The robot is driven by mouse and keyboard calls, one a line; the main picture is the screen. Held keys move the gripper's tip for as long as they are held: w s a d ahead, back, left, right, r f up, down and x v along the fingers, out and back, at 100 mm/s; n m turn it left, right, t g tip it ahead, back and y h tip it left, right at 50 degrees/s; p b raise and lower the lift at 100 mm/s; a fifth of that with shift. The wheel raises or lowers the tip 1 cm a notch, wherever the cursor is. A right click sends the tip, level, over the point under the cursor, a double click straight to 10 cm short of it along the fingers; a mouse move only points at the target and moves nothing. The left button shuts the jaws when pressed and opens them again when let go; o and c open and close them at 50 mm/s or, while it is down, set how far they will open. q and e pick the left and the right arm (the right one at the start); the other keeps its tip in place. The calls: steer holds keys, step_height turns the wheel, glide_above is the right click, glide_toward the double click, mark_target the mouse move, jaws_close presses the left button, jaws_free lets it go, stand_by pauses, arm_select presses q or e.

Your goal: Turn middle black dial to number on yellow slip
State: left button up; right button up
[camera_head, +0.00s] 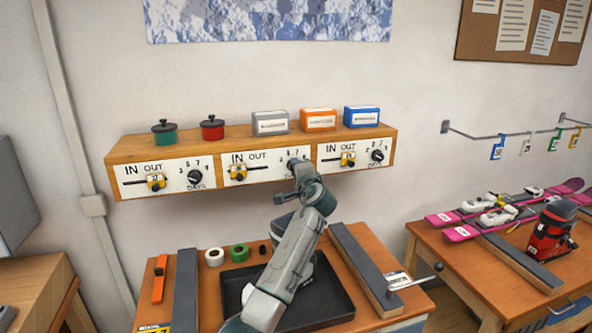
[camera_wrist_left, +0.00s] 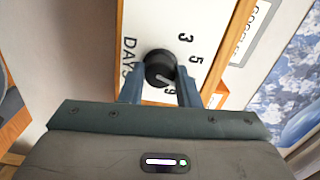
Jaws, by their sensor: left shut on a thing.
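The middle black dial (camera_wrist_left: 160,68) sits on a white panel between my left gripper's two fingers, which close on its sides. Its pale mark points to the lower right in the wrist view, toward a partly hidden digit that looks like a 9. The digits 3 and 5 show clear of the fingers. In the head view my left gripper (camera_head: 303,172) covers the dial. My right gripper is out of view.
Left and right panels carry their own black dials (camera_head: 194,177), (camera_head: 377,156). Two pots and three boxes (camera_head: 318,119) stand on the shelf above. Below, the bench holds a black tray (camera_head: 335,293), grey rails and tape rolls (camera_head: 239,252).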

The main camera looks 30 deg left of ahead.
arm_select(q)
steer(key=shift+f, duration=0.15)
steer(key=o, duration=0.9)
steer(key=shift+d, duration=0.1)
steer(key=shift+o, duration=0.4)
steer(key=shift+d, duration=0.1)
steer(key=b+v, duration=0.4)
steer(key=v, duration=0.6)
steer(key=shift+s+d, duration=0.25)
